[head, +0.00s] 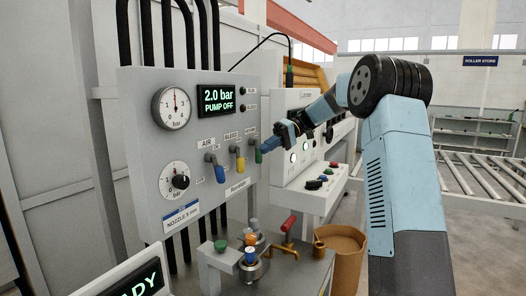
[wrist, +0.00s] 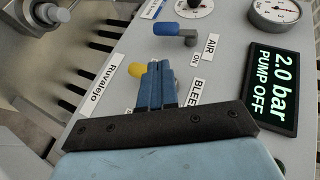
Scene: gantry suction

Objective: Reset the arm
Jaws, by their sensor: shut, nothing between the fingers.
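My blue arm reaches from the right in the head view to the grey control panel (head: 135,110). My gripper (head: 265,147) is shut and empty in front of the panel's lever row, close beside the green lever (head: 258,156); I cannot tell if they touch. The yellow lever (head: 240,163), under the BLEED label, and the blue lever (head: 217,171), under AIR, hang to its left. In the wrist view my gripper's shut fingers (wrist: 156,75) overlap the yellow lever (wrist: 137,69). The blue lever (wrist: 165,29) shows beyond. The green lever is not visible there.
The display (head: 216,98) reads 2.0 bar, PUMP OFF. A second console (head: 315,180) with buttons stands right of the panel. A small bench (head: 225,260) with valves and a brown bin (head: 343,245) are below. A roller conveyor (head: 475,180) lies right.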

